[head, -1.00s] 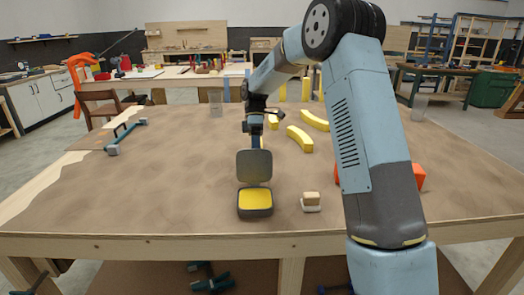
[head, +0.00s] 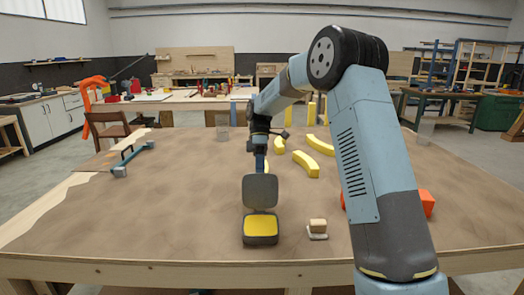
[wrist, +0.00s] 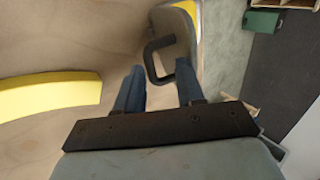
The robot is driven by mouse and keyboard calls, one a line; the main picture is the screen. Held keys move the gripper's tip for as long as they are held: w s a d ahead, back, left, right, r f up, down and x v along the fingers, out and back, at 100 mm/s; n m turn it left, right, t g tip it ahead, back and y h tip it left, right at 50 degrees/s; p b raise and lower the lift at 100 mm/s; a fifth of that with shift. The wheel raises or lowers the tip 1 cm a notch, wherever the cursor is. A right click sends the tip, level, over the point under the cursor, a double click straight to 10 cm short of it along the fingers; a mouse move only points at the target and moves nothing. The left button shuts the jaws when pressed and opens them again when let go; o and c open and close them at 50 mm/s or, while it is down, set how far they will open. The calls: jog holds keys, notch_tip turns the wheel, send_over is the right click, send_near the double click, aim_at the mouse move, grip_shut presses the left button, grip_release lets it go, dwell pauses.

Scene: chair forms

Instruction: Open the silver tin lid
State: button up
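The silver tin stands near the front middle of the table in the head view. Its grey lid (head: 260,190) is raised, standing about upright behind the dark base (head: 261,240), which shows a yellow inside (head: 261,226). My gripper (head: 261,165) is just behind the raised lid, its tips partly hidden by it. In the wrist view, the two blue fingers of my gripper (wrist: 160,75) are apart. A dark bent handle (wrist: 153,62) reaches between them, close to the right finger. The lid's rounded grey edge and some yellow show beyond; firm contact cannot be told.
A small wooden block with a white base (head: 318,229) sits right of the tin. Yellow curved pieces (head: 306,164) lie behind, and an orange piece (head: 427,203) is partly behind my arm. A blue-grey clamp (head: 134,158) lies at left. The table's left middle is clear.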

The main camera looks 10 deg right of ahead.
aim_at(262, 181)
jog(key=v, duration=1.2)
jog(key=shift+c, duration=0.5)
jog(key=shift+s+d+f, duration=0.1)
jog(key=shift+d+f, duration=0.1)
jog(key=shift+f, duration=0.05)
jog(key=shift+c, duration=0.7)
jog(key=s+d+f+y, duration=0.1)
jog(key=d+f+y, duration=0.1)
jog(key=s+d+f+m+y, duration=0.1)
jog(key=f+y, duration=0.1)
jog(key=s+d+f+m+y, duration=0.1)
jog(key=d+f+y, duration=0.1)
jog(key=shift+d+g+y, duration=0.35)
jog(key=shift+g+y, duration=0.05)
jog(key=shift+c, duration=0.2)
jog(key=s+d+f+m+t+y, duration=0.2)
jog(key=d+f+m+t+y, duration=0.25)
jog(key=d+y, duration=0.25)
jog(key=shift+m, duration=0.35)
jog(key=x, duration=1.4)
jog(key=shift+w+a+r, duration=0.1)
jog(key=shift+w+r, duration=0.15)
jog(key=shift+r, duration=0.15)
jog(key=shift+c, duration=0.4)
jog(key=shift+t, duration=0.25)
grip_shut()
